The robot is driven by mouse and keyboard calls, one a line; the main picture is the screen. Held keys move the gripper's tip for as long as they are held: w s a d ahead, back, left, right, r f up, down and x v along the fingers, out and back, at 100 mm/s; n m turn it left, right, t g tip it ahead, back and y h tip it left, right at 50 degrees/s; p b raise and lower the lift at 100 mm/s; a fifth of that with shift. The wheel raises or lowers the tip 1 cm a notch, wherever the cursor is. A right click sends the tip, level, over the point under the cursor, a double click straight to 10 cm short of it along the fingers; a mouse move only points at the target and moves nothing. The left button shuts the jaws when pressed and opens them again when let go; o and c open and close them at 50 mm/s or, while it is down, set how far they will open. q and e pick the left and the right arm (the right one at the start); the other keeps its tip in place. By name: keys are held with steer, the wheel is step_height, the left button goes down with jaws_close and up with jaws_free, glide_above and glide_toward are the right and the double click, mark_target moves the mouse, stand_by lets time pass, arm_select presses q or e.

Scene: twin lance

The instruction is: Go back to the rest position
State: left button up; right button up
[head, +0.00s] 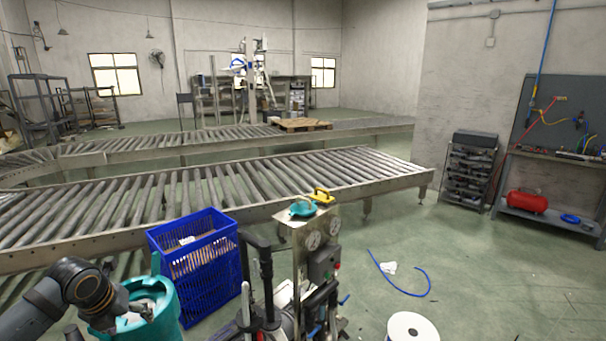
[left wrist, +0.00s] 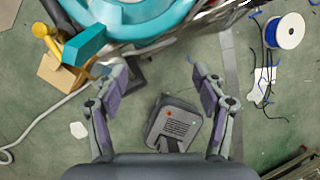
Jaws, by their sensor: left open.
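My left gripper (left wrist: 158,85) is open in the left wrist view, its two fingers spread wide with nothing between them. Below and between the fingers, a grey box (left wrist: 176,122) with a small red light sits on the green floor. In the head view my left arm comes in at the lower left, beside and partly in front of a teal bucket (head: 168,322). A teal round rim (left wrist: 130,12) also shows at the top of the left wrist view. My right gripper is not clearly seen in either view.
A blue crate (head: 205,265) stands beside the bucket. A cart with gauges (head: 312,238) stands at the centre. Roller conveyors (head: 180,195) run behind. A white spool (head: 412,328) and a blue hose (head: 400,288) lie on the floor at right, which is otherwise mostly clear.

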arm_select(q)
steer(key=s+d+f+n, duration=0.4)
steer(key=d+f+n, duration=0.3)
steer(key=s+d+f+n, duration=0.5)
steer(key=d+f+n, duration=0.1)
steer(key=d, duration=0.1)
steer(key=s+d+n, duration=0.5)
steer(key=s+n, duration=0.4)
steer(key=n, duration=0.8)
step_height(320, 180, down, 26)
steer(key=s+a+f+g, duration=0.1)
steer(key=s+a+g, duration=0.1)
steer(key=s+a+f+g, duration=0.1)
steer(key=s+f, duration=1.5)
steer(key=s, duration=0.3)
steer(key=shift+a+f, duration=0.2)
steer(key=shift+a, duration=0.1)
